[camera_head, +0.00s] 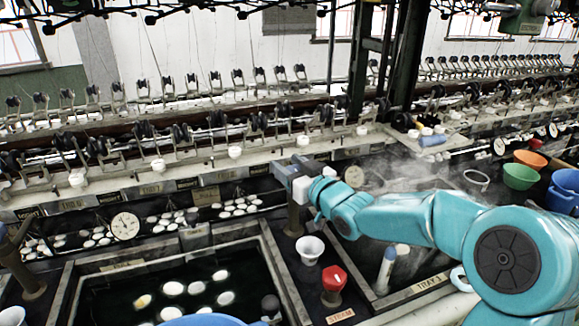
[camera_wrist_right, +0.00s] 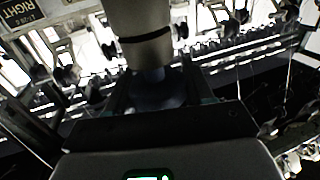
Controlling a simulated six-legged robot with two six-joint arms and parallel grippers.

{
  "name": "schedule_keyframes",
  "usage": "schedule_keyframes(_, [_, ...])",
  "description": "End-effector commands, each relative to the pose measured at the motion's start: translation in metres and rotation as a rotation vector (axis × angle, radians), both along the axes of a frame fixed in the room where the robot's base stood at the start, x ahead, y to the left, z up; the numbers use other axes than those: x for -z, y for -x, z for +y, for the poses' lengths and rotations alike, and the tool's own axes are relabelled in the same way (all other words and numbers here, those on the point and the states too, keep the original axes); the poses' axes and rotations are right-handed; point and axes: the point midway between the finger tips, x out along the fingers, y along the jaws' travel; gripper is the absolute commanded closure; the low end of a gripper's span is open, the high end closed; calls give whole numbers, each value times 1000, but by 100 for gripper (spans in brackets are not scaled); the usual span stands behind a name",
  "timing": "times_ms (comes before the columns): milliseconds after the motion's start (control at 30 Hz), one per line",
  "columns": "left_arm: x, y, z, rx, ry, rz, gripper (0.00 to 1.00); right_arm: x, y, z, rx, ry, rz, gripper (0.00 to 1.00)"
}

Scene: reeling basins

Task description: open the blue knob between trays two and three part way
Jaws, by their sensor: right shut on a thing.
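My right gripper (camera_head: 286,177) is at the top of a brown post (camera_head: 293,217) between the left basin (camera_head: 88,275) and the basin labelled TRAY 3 (camera_head: 381,287). In the head view the gripper covers the post's top, and the blue knob is hidden there. In the right wrist view a dark bluish knob (camera_wrist_right: 157,90) sits between the jaws of the gripper (camera_wrist_right: 156,100), below a pale column with a dark band. The gripper is shut on this knob. How far the knob is turned cannot be told. My left gripper is not in view.
A red knob (camera_head: 333,279) marked STEAM and a white cup (camera_head: 310,250) stand just in front of the post. A round dial (camera_head: 125,226) is at left. Orange (camera_head: 530,158), green (camera_head: 521,176) and blue (camera_head: 564,190) bowls stand at right. Steam rises behind my right arm.

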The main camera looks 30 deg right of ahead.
Motion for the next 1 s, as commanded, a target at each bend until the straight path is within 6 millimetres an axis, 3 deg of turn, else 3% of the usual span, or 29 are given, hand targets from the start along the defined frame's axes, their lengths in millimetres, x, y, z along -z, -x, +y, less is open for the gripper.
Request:
schedule_keyframes(267, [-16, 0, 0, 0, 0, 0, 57, -2, 0, 1, -78, 0, 4, 78])
schedule_keyframes(700, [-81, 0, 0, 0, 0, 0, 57, -5, 1, 7, -412, -5, 6, 78])
schedule_keyframes(1000, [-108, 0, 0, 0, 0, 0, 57, -2, 3, 11, -602, -3, 3, 78])
